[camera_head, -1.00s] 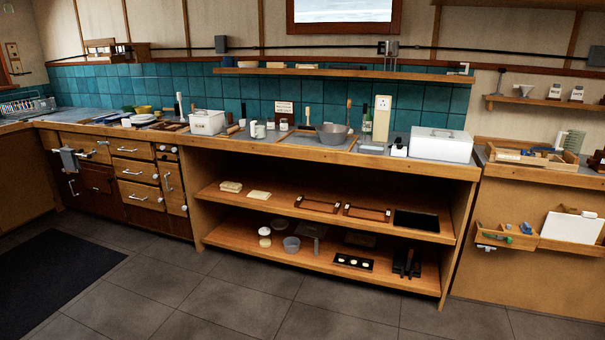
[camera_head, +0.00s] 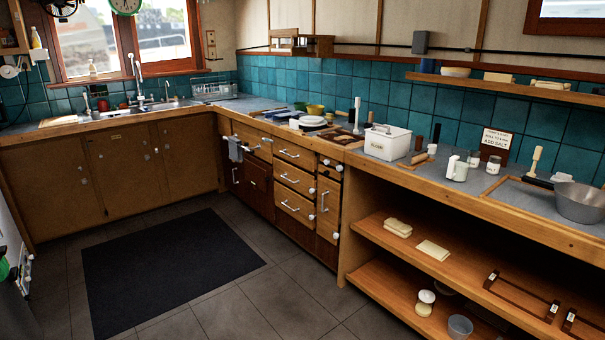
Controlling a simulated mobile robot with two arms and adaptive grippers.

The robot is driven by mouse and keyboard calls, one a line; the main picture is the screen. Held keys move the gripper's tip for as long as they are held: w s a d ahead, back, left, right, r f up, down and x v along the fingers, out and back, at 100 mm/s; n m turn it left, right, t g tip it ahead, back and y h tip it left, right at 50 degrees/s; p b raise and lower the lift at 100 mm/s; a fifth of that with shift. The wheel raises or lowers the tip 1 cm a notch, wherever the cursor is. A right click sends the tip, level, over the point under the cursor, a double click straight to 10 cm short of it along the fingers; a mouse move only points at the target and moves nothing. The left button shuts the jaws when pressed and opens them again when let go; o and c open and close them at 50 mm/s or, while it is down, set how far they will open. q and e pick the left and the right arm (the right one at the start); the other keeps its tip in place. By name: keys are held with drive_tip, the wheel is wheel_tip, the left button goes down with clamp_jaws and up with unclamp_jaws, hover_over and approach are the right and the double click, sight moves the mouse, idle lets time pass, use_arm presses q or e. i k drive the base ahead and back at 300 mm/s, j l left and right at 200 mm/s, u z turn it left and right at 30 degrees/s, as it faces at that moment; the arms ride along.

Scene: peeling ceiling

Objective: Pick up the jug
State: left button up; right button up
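No vessel in the current head view is clearly the jug. A small pale mug-like vessel (camera_head: 458,168) stands upright on the counter, right of a white lidded box (camera_head: 387,142); I cannot tell if it is a jug. A red mug-like item (camera_head: 102,105) stands by the sink, too small to make out well. Neither of my grippers is in view.
A wooden counter (camera_head: 440,190) runs along the tiled wall, with open shelves (camera_head: 385,235) below. A metal pan (camera_head: 580,202) stands at the right. Drawers (camera_head: 295,180) and sink cabinets (camera_head: 125,165) bound the floor. A dark mat (camera_head: 170,262) lies on the open floor.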

sight(459, 161)
drive_tip(key=i+j, duration=0.1)
drive_tip(key=i, duration=0.7)
drive_tip(key=i+j, duration=0.1)
drive_tip(key=i, duration=0.65)
